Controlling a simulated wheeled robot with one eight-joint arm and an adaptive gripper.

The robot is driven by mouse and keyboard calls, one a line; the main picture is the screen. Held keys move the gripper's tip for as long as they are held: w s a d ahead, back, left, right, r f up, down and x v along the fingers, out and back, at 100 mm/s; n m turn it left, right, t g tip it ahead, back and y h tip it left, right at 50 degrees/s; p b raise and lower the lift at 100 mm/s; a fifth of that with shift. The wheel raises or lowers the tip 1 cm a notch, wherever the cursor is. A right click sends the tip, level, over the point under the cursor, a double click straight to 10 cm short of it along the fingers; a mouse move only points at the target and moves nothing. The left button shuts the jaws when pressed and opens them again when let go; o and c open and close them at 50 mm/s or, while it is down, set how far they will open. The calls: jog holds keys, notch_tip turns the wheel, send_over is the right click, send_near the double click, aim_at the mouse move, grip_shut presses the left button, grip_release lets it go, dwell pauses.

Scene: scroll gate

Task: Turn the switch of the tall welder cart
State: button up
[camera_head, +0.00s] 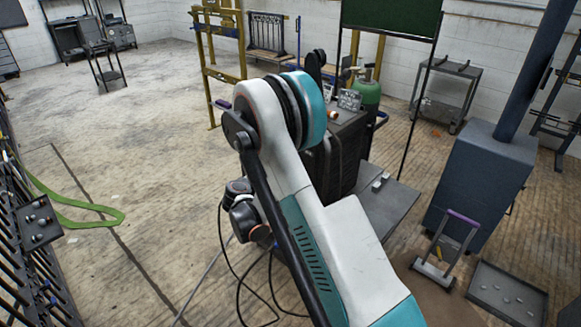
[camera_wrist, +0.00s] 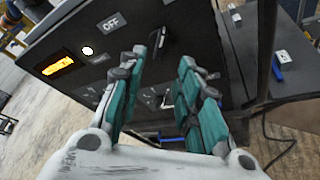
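The tall welder cart (camera_head: 345,150) is a dark cabinet, partly hidden behind my arm in the head view. In the wrist view its black panel (camera_wrist: 122,50) fills the upper middle, tilted. The panel carries a grey OFF label (camera_wrist: 111,22), a lit round lamp (camera_wrist: 87,51) and an amber display (camera_wrist: 58,66). A dark lever-like part, seemingly the switch (camera_wrist: 161,40), stands right of the OFF label, just beyond the fingertips. My gripper (camera_wrist: 169,62) is open, with its teal fingers apart and nothing visible between them. I cannot tell whether a fingertip touches the switch.
A green gas cylinder (camera_head: 368,91) stands behind the cart. A grey shelf (camera_head: 386,207) extends at its right. A blue column base (camera_head: 480,185), a purple-handled item (camera_head: 447,245) and a grey tray (camera_head: 507,293) stand farther right. Cables lie on the floor at left, where much floor is clear.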

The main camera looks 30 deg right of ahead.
jog(key=b+x, duration=0.2)
jog(key=x, duration=0.7)
jog(key=shift+d, duration=0.2)
jog(key=shift+w+f, duration=0.1)
jog(key=shift+w, duration=0.05)
grip_shut()
